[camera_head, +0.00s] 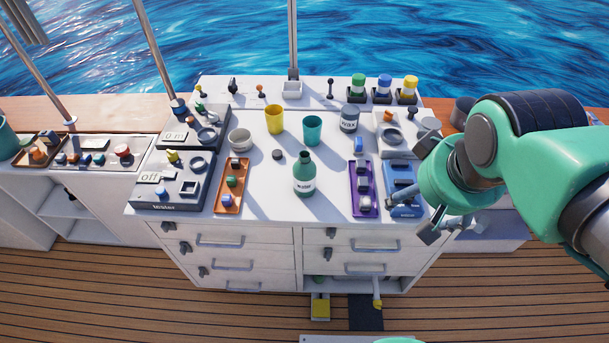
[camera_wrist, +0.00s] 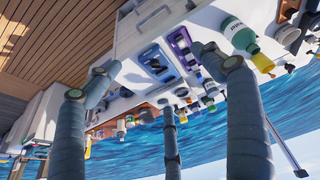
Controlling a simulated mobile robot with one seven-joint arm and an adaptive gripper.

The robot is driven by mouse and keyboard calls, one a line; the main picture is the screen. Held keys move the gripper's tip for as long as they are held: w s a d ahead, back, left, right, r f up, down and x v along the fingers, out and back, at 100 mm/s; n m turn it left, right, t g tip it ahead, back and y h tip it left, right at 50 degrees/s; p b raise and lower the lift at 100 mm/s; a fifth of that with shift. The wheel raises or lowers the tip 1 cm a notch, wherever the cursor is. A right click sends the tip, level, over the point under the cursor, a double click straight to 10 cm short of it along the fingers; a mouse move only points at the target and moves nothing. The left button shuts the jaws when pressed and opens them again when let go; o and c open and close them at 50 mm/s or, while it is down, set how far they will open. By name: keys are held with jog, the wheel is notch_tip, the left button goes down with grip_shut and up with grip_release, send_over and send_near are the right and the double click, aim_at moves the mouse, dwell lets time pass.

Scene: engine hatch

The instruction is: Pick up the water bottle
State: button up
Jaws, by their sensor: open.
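The water bottle (camera_head: 304,178) is green with a white label and stands upright near the front middle of the white counter top. In the wrist view a green bottle with a white label (camera_wrist: 238,35) shows near the top right, tilted by the camera angle. My gripper (camera_head: 424,205) is at the counter's right front corner, to the right of the bottle and well apart from it. Its fingers are spread and nothing is between them. They also show in the wrist view (camera_wrist: 160,75).
A purple tray (camera_head: 352,204) and a blue panel (camera_head: 402,180) lie between the bottle and my gripper. An orange tray (camera_head: 219,205) is left of the bottle. A teal cup (camera_head: 312,130), yellow cup (camera_head: 274,119) and grey can (camera_head: 349,118) stand behind it. Drawers are below.

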jog(key=w+a+f+n+g+h+p, duration=0.25)
jog(key=w+a+f+n, duration=0.2)
jog(key=w+n, duration=0.3)
jog(key=n+t+h+p, duration=0.4)
jog(key=n+t+h, duration=0.3)
jog(key=n, duration=1.1)
send_near(305, 173)
jog(key=a+f, duration=0.1)
jog(key=a, duration=0.1)
jog(key=a+f, duration=0.2)
jog(key=shift+w+a+f, duration=0.2)
jog(key=shift+b+x, duration=0.9)
jog(key=shift+x, duration=3.45)
jog(key=shift+w+m, duration=0.15)
jog(key=shift+m, duration=0.1)
